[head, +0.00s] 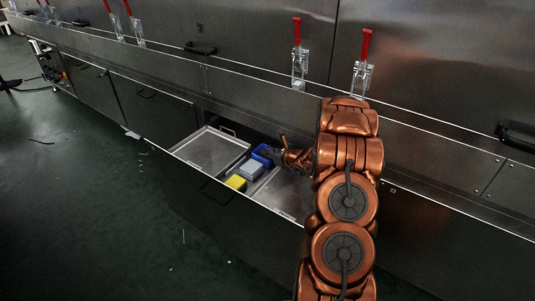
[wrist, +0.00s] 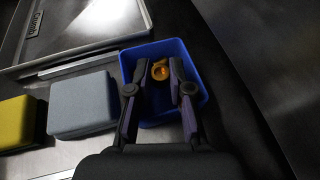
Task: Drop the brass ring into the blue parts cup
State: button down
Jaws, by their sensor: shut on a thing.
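The blue parts cup (wrist: 193,62) is an open square box, near the middle of the wrist view. It also shows in the head view (head: 262,153), in an open drawer, partly hidden by my gripper. The brass ring (wrist: 160,70) is between my fingertips in the wrist view, seen against the inside of the cup. My gripper (wrist: 161,73) is shut on the ring. It points down at the cup, with its fingertips within the cup's outline. How far the ring is above the cup's floor is hard to tell. The ring cannot be made out in the head view.
A grey box (wrist: 82,104) and a yellow box (wrist: 17,122) stand left of the cup. A metal tray (head: 213,148) lies in the drawer's left part. The steel dryer wall with red-handled clamps (head: 297,55) rises behind. The dark floor at left is mostly clear.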

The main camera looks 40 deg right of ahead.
jog(key=shift+f, duration=0.4)
jog(key=c, duration=1.4)
grip_release()
jog(key=shift+s+a, duration=0.1)
jog(key=shift+c, duration=0.2)
jog(key=shift+o, duration=0.5)
jog(key=shift+f, duration=0.15)
jog(key=shift+s, duration=0.1)
jog(key=shift+r+p, duration=0.5)
jog(key=shift+p, duration=0.05)
jog(key=shift+s+r, duration=0.1)
jog(key=shift+r, duration=0.05)
jog(key=v, duration=0.4)
jog(key=p+v, duration=0.1)
jog(key=v, duration=0.6)
jog(key=shift+s+r+p, duration=0.15)
jog(key=shift+r+p, duration=0.2)
jog(key=shift+r, duration=0.1)
